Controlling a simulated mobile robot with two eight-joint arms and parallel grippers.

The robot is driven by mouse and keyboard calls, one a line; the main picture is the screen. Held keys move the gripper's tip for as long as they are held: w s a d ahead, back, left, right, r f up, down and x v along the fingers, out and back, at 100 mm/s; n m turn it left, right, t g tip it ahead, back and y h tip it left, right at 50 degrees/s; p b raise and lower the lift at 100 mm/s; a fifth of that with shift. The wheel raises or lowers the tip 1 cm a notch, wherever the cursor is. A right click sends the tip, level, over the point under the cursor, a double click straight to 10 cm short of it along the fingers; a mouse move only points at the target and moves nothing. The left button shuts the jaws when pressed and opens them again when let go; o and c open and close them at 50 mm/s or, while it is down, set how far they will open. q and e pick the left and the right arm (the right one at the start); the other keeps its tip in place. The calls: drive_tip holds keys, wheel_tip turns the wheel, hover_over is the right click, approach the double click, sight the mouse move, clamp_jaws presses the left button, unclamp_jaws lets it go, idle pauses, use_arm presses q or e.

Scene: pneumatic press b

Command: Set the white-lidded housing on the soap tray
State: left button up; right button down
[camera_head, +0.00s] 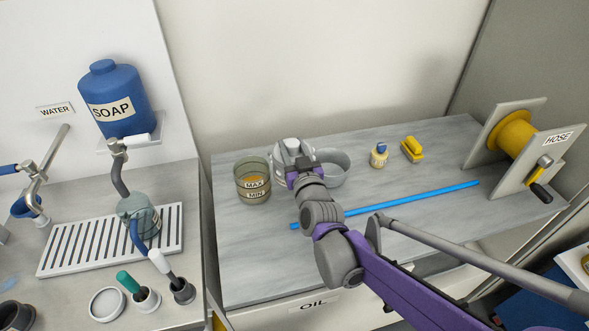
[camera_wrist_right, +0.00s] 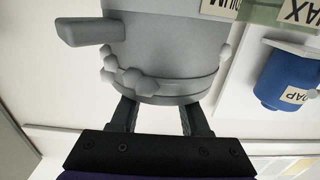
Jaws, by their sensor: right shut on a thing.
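The grey housing with a white lid (camera_head: 292,148) is at the back of the grey bench in the head view, between an amber-filled cup and a grey ring. My right gripper (camera_head: 303,178) is shut on its near side. Whether the housing touches the bench is hard to tell. The slotted soap tray (camera_head: 58,262) lies on the left counter below the blue soap bottle (camera_head: 118,95). My left gripper is not in view.
A translucent bowl (camera_head: 135,210) stands on the tray, under the soap spout. The amber-filled cup (camera_head: 252,182) stands left of the housing, the grey ring (camera_head: 338,168) right. A blue rod (camera_head: 415,200) crosses the bench. A gap separates the bench from the left counter.

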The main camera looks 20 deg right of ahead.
drive_tip(key=shift+f+b, duration=0.6)
drive_tip(key=shift+f, duration=2.85)
drive_tip(key=shift+f, duration=0.2)
drive_tip(key=shift+c, duration=1.9)
unclamp_jaws()
drive_tip(key=shift+r, duration=0.15)
